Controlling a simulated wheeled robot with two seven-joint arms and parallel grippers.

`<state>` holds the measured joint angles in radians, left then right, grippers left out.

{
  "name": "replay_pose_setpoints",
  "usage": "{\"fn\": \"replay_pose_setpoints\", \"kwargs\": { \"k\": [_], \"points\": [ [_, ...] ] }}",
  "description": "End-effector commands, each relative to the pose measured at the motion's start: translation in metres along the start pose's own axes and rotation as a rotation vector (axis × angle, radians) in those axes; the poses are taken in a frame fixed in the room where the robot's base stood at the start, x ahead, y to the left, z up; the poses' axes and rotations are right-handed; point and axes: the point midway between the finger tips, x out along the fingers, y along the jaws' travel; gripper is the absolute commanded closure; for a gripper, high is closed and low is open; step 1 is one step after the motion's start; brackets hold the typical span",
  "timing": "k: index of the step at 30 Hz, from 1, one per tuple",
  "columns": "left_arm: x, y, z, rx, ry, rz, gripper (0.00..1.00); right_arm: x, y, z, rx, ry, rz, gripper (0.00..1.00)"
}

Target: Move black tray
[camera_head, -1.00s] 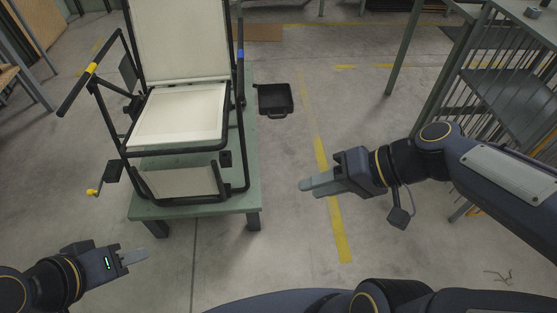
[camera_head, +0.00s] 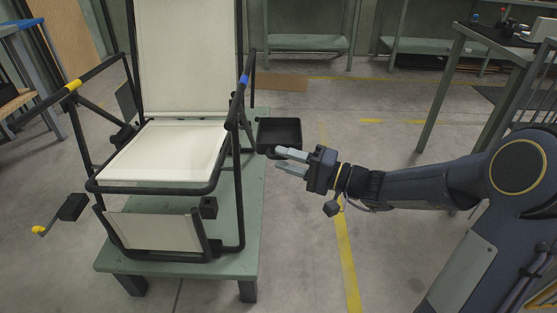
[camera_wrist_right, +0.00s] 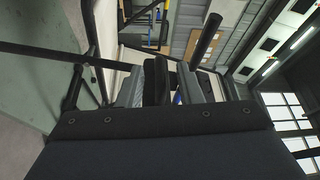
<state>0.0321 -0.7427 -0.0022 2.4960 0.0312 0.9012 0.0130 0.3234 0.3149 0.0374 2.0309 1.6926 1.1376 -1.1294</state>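The black tray (camera_head: 279,132) is a shallow rectangular pan at the right side of the lounger (camera_head: 160,150), next to the green platform's right edge. I cannot tell what holds it up. My right gripper (camera_head: 279,158) is at the tray's near side, where its short handle is. Its two grey fingers are apart, one above the other in the head view. In the right wrist view a dark piece (camera_wrist_right: 157,80), perhaps the handle, shows between the fingers. Whether they touch it is unclear. My left gripper is out of view.
The lounger has a black tube frame and cream panels and stands on a green platform (camera_head: 235,262). A yellow-tipped crank (camera_head: 40,231) sticks out on its left. A workbench (camera_head: 500,45) stands at the right. The floor right of the platform is clear.

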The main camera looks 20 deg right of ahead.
Motion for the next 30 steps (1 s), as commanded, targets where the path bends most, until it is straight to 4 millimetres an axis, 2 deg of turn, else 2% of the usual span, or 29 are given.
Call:
{"fn": "replay_pose_setpoints", "kwargs": {
  "k": [3, 6, 14, 15, 22, 30],
  "points": [
    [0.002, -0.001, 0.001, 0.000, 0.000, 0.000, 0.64, 0.015, 0.000, 0.000, -0.002, -0.002, -0.001, 0.67],
    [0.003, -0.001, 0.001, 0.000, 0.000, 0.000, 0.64, 0.021, 0.001, 0.000, -0.001, -0.001, 0.001, 0.67],
    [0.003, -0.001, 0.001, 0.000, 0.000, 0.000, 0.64, 0.023, 0.000, 0.000, 0.000, 0.000, 0.001, 0.67],
    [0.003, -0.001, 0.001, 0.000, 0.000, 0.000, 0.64, 0.023, 0.000, 0.000, 0.000, 0.000, 0.001, 0.69],
    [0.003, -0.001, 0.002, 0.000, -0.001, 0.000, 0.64, 0.022, 0.000, 0.000, -0.001, 0.000, 0.001, 0.99],
    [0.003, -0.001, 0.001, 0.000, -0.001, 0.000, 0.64, 0.022, -0.001, 0.000, -0.002, -0.001, -0.002, 1.00]
  ]
}}
